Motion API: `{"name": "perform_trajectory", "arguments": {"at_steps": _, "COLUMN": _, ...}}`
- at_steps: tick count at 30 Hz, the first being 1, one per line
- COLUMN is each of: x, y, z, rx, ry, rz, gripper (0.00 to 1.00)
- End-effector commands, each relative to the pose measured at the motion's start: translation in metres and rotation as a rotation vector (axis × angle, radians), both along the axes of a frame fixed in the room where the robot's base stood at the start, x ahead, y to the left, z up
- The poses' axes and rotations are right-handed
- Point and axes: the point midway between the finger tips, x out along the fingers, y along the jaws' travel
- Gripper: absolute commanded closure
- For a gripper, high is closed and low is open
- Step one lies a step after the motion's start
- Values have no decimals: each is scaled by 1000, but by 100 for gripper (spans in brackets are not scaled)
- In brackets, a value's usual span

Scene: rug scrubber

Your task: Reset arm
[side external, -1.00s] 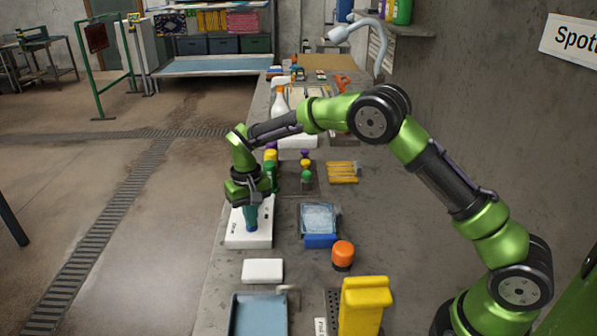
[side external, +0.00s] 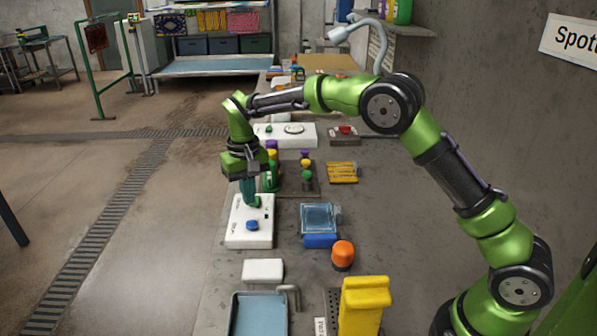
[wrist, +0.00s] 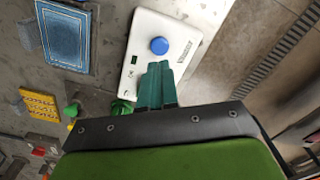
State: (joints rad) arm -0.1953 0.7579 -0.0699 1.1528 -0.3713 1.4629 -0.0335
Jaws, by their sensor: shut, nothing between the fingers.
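My gripper (side external: 248,192) is shut and empty, its teal fingers pointing down. It hangs above the far part of a white device (side external: 240,232) with a round blue knob (side external: 252,225) and a small dark display. In the wrist view, the shut fingertips (wrist: 157,72) lie just short of the blue knob (wrist: 159,46) in the picture, over the white device (wrist: 146,75). The fingers appear apart from the knob; their exact height above the device cannot be told.
A blue-framed tray (side external: 318,217), an orange-capped jar (side external: 343,255), a white block (side external: 262,271) and a yellow holder (side external: 364,305) stand on the bench nearby. Colored-top bottles (side external: 305,165) and yellow strips (side external: 342,172) are beyond. The bench's left edge drops to the floor.

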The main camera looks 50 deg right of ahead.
Motion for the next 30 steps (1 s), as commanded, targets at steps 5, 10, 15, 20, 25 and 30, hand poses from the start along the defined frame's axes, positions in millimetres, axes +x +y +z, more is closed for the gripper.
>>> {"name": "perform_trajectory", "arguments": {"at_steps": 5, "x": 2, "y": 0, "z": 0, "rx": -1, "ry": -8, "rz": 2, "gripper": 100}}
{"name": "perform_trajectory", "arguments": {"at_steps": 10, "x": -14, "y": -1, "z": -13, "rx": 12, "ry": 2, "rz": 18, "gripper": 100}}
{"name": "perform_trajectory", "arguments": {"at_steps": 15, "x": -54, "y": -9, "z": 18, "rx": 60, "ry": -53, "rz": 14, "gripper": 100}}
{"name": "perform_trajectory", "arguments": {"at_steps": 20, "x": -101, "y": -19, "z": 56, "rx": 108, "ry": -141, "rz": 0, "gripper": 100}}
{"name": "perform_trajectory", "arguments": {"at_steps": 25, "x": -161, "y": -29, "z": 89, "rx": 152, "ry": -253, "rz": -21, "gripper": 100}}
{"name": "perform_trajectory", "arguments": {"at_steps": 30, "x": -220, "y": -38, "z": 106, "rx": 183, "ry": -375, "rz": -46, "gripper": 100}}
